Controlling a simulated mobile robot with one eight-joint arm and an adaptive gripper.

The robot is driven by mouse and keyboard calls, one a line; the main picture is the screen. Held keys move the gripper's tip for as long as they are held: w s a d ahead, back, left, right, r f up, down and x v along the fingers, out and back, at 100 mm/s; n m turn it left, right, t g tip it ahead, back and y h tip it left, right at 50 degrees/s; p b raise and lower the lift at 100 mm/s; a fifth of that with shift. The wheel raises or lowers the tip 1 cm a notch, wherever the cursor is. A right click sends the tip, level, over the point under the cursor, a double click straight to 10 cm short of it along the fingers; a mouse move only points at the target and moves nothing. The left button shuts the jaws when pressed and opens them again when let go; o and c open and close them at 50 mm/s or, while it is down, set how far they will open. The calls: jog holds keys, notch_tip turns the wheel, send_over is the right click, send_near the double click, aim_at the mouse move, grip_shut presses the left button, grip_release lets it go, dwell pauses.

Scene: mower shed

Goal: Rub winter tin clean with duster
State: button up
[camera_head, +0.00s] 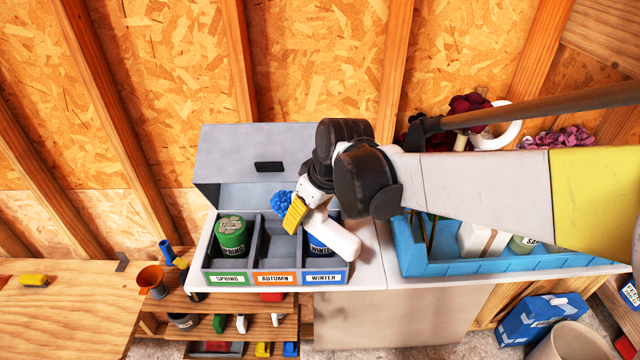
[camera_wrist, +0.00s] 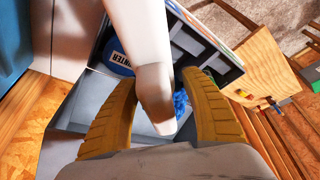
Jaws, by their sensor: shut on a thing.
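My gripper (camera_head: 296,214), with yellow fingers, is shut on the duster above the three-part box. The duster has a white handle (camera_head: 335,240) pointing to the lower right and a blue fluffy head (camera_head: 282,204) on the left side of the fingers. In the wrist view the handle (camera_wrist: 145,50) passes between the fingers, and a bit of the blue head (camera_wrist: 180,104) shows. The blue winter tin (camera_head: 317,246) stands in the right compartment, partly hidden by the handle. It also shows in the wrist view (camera_wrist: 118,58). I cannot tell whether the duster touches it.
The grey box's open lid (camera_head: 230,160) stands behind. A green spring tin (camera_head: 231,235) is in the left compartment; the autumn compartment (camera_head: 275,248) looks empty. A blue tray (camera_head: 460,268) with items is to the right. An orange funnel (camera_head: 151,280) is to the left.

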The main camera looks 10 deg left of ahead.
jog(key=shift+d+r+p, duration=0.1)
jog(key=shift+r+p, duration=0.65)
jog(key=shift+r, duration=0.8)
